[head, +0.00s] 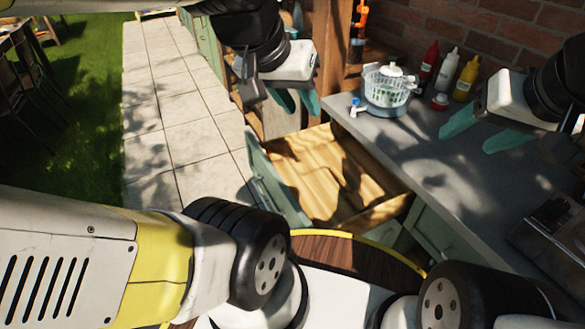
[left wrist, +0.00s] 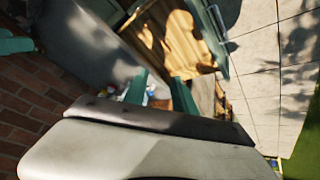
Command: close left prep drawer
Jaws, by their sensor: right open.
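The prep drawer (head: 325,165) stands pulled out from the grey counter, its wooden inside bare and dappled with shadow. Its green front panel (head: 272,188) faces the paved path, and a handle shows on it in the left wrist view (left wrist: 219,20). My left gripper (head: 299,106) is open and empty, beyond the far side of the drawer and apart from its front. Its two teal fingers stand apart in the left wrist view (left wrist: 160,95). My right gripper (head: 478,138) is open and empty above the counter, right of the drawer.
The grey counter (head: 415,140) bears a salad spinner (head: 387,90) and red (head: 429,65), white (head: 447,70) and yellow (head: 466,80) bottles by the brick wall. A round wooden surface with a yellow rim (head: 350,237) lies close in front. The paved path (head: 185,110) at left is clear.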

